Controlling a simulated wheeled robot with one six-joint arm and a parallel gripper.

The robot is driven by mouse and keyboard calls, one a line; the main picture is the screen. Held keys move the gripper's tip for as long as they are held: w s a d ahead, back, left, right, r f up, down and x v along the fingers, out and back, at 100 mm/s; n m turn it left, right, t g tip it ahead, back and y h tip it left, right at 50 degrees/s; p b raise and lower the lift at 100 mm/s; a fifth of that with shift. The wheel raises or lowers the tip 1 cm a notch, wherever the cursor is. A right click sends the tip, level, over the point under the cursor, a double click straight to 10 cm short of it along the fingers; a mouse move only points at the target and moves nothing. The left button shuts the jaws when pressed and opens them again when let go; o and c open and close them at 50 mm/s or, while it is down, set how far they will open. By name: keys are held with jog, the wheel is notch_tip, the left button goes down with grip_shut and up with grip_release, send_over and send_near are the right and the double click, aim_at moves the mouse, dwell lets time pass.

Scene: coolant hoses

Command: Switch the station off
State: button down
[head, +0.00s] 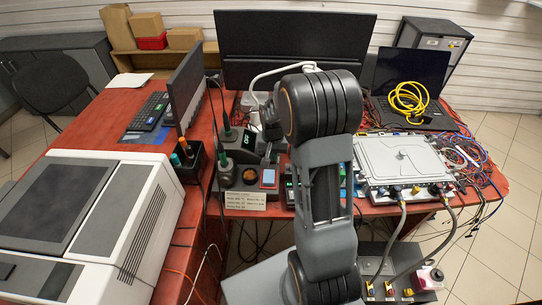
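A grey unit (375,264) with hoses stands at the lower right, partly behind my arm. Its front carries several small yellow and red valves or switches (389,287) and a red round button (436,275) on a pale box. Two grey hoses (396,240) run from it up to a flat silver housing (402,160) on the red table. My arm rises through the middle of the view and hides part of the table. I cannot make out my gripper's fingers; they are hidden behind the arm.
A soldering station (240,150) with a green display and a pen holder (188,160) stand left of my arm. A large white machine (90,220) fills the left. A laptop (410,85) with a yellow cable coil (408,100) sits at the back right. Tiled floor is free at the right.

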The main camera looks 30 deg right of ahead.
jog(key=shift+w+d+f, duration=0.1)
jog(key=shift+w+d, duration=0.1)
jog(key=shift+d, duration=0.05)
jog(key=shift+w+r+p, duration=0.1)
jog(key=shift+r+p, duration=0.15)
jog(key=shift+p, duration=0.1)
notch_tip(320, 180, up, 14)
jog(key=s+p, duration=0.1)
jog(key=p, duration=0.2)
jog(key=shift+a+f, duration=0.15)
jog(key=shift+a, duration=0.2)
jog(key=shift+s, duration=0.1)
jog(key=s+a+r+n+t+p, duration=0.1)
jog(key=s+a+r+n, duration=0.2)
jog(key=s+a, duration=0.2)
jog(key=s+a+r+n+t, duration=0.2)
jog(key=s+a+r, duration=0.1)
jog(key=s, duration=0.8)
jog(key=shift+a+n+p, duration=0.4)
jog(key=shift+a, duration=0.45)
